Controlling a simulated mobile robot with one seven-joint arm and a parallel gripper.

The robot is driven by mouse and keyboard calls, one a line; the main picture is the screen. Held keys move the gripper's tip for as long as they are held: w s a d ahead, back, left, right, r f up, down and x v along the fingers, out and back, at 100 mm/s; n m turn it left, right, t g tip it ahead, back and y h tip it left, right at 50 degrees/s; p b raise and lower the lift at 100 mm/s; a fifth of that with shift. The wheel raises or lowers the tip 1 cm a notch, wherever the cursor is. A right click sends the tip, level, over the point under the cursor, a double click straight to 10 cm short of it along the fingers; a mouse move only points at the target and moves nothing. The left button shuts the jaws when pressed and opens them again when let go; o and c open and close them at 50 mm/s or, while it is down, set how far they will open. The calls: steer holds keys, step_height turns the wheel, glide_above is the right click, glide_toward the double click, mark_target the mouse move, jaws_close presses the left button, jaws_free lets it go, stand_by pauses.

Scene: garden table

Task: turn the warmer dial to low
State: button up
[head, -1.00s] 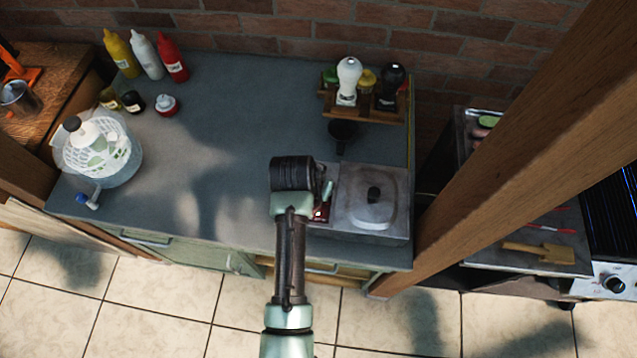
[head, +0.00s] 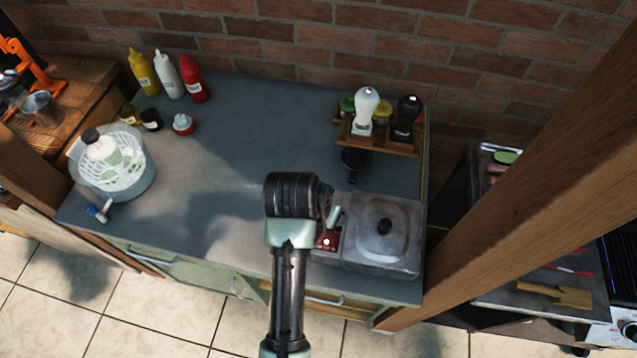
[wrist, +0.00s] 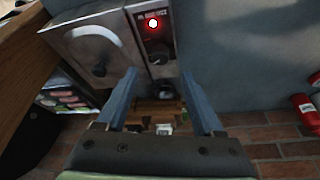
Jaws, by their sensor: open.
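The warmer (head: 352,262) is a grey metal box with a knobbed lid (head: 384,214) at the right front of the counter. Its dark red control panel (head: 328,240) is on its left, partly hidden by my arm. In the wrist view the warmer (wrist: 85,30) is at upper left, with a lit red lamp (wrist: 153,23) on the panel. The dark dial (wrist: 158,54) is below the lamp; its setting cannot be read. My gripper (wrist: 159,74) is open and empty, its two blue fingers pointing towards the dial, which appears between the fingertips. Contact cannot be told.
A wooden rack (head: 380,143) with bottles stands behind the warmer, a dark cup-like thing (head: 355,160) before it. Squeeze bottles (head: 168,76) and a salad spinner (head: 112,165) stand at left. A wooden post (head: 500,190) rises at right. The middle of the counter is clear.

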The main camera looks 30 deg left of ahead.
steer(key=v, duration=0.6)
steer(key=shift+b, duration=0.35)
steer(key=shift+r, duration=0.15)
